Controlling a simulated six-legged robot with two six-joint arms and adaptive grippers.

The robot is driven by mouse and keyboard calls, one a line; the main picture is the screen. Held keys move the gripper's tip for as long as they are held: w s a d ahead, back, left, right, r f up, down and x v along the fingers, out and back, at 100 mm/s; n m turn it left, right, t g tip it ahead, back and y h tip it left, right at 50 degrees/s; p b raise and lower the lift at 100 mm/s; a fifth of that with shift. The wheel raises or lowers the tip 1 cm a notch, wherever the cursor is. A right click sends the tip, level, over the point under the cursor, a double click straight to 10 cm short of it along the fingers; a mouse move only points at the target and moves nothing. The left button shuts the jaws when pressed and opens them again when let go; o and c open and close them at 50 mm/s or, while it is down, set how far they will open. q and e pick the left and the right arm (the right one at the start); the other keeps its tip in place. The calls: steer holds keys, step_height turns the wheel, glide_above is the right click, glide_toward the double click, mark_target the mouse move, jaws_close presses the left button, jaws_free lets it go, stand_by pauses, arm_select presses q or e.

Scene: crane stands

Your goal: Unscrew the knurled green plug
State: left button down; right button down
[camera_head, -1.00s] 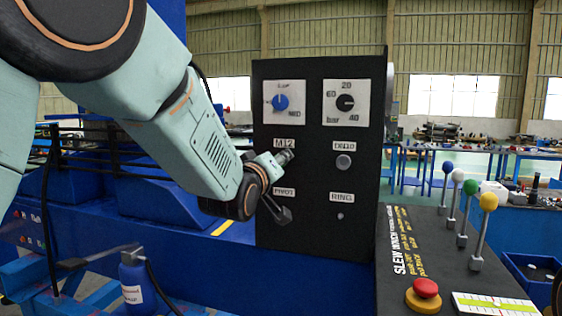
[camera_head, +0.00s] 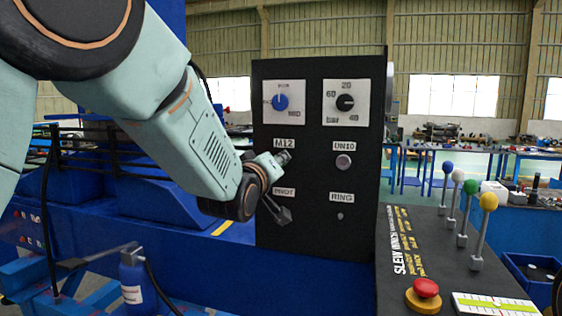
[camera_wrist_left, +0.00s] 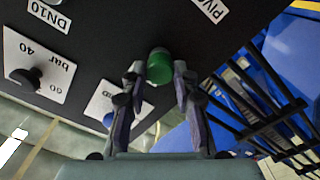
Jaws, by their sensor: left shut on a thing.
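The knurled green plug (camera_wrist_left: 160,66) sticks out of the black panel (camera_head: 315,230) and shows between the fingers in the left wrist view. My left gripper (camera_head: 284,157) reaches the panel just below the M12 label (camera_head: 284,144). In the left wrist view its two fingers (camera_wrist_left: 160,82) are shut on the plug, one on each side. In the head view the fingers hide the plug. I cannot tell how far the plug is out of its hole. My right gripper is not in view.
A blue-knob dial (camera_head: 281,102) and a bar dial (camera_head: 345,102) are above the gripper. A round knob (camera_head: 343,162) sits under the DN10 label to the right. Several ball-topped levers (camera_head: 477,230) and a red button (camera_head: 426,288) stand on the console at right.

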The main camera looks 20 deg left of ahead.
arm_select(q)
steer(key=shift+f, duration=0.1)
steer(key=shift+s+n, duration=1.4)
steer(key=shift+s, duration=0.7)
